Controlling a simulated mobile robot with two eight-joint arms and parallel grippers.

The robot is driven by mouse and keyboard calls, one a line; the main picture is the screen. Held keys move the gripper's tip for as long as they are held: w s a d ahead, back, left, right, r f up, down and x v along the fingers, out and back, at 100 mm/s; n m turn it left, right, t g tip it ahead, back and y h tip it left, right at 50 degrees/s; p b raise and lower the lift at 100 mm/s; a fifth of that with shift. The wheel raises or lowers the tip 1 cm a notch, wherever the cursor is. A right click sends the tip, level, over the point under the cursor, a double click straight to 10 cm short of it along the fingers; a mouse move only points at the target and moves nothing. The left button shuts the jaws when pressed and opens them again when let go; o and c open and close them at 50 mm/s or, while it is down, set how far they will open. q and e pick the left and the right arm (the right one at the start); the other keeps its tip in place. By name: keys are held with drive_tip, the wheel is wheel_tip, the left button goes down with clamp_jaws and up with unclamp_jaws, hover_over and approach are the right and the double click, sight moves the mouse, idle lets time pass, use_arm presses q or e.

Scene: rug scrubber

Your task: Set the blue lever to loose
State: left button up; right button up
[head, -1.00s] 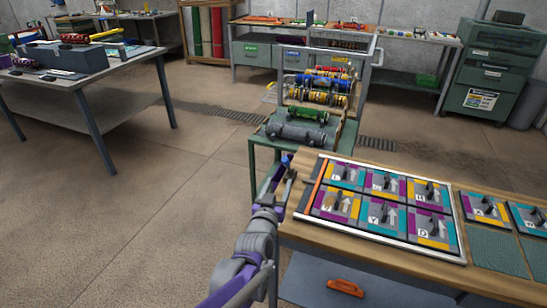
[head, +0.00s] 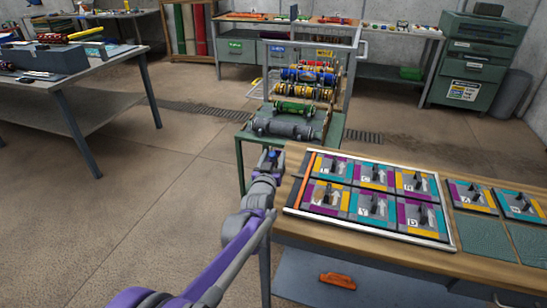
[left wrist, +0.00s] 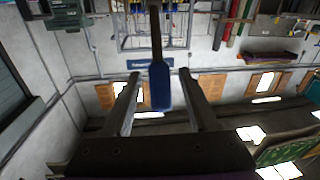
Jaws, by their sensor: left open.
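A blue handle on a dark shaft, seemingly the blue lever (left wrist: 160,87), is in the middle of the left wrist view. My left gripper (left wrist: 160,74) is open, with one finger on each side of the handle and a visible gap on both sides. In the head view the left gripper (head: 270,161) is at the left end of the wooden bench, where a small bit of blue shows at its tip. The lever's mount and its setting marks are hidden or too small to read. My right gripper is not in view.
The wooden bench (head: 440,249) holds a framed board of coloured lettered panels with dark levers (head: 317,242). A green stand with rollers (head: 297,108) is just behind the gripper. A grey table (head: 70,93) stands at left, with open floor between.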

use_arm(q)
clamp_jaws()
idle(0.3)
idle(1.1)
